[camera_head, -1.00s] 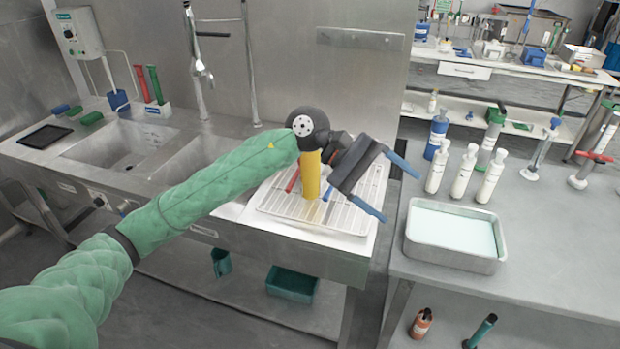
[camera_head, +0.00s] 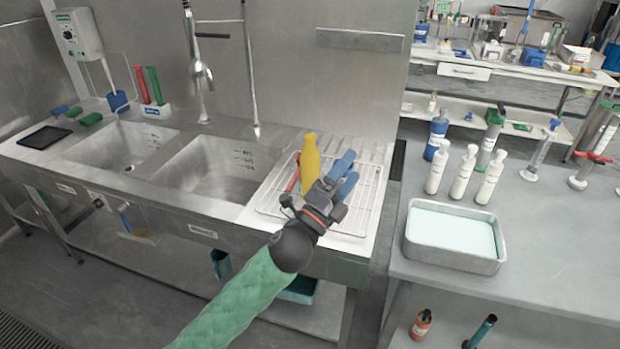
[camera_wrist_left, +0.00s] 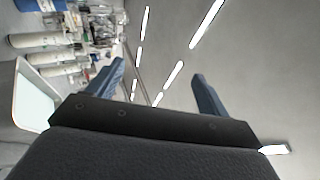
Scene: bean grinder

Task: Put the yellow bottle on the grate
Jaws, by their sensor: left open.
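The yellow bottle (camera_head: 309,163) stands upright on the white wire grate (camera_head: 362,190) beside the sinks. Its lower part is partly hidden by my left gripper. My left gripper (camera_head: 345,172) is open and empty, just to the right of the bottle and apart from it as far as I can tell. Its blue fingers also show in the left wrist view (camera_wrist_left: 158,85), with nothing between them. The bottle is not seen in the left wrist view. My right gripper is in no view.
A red object (camera_head: 294,174) lies on the grate left of the bottle. Two sink basins (camera_head: 205,168) lie to the left. On the right table are a metal tray (camera_head: 455,262) and several white bottles (camera_head: 463,174). A gap separates the two benches.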

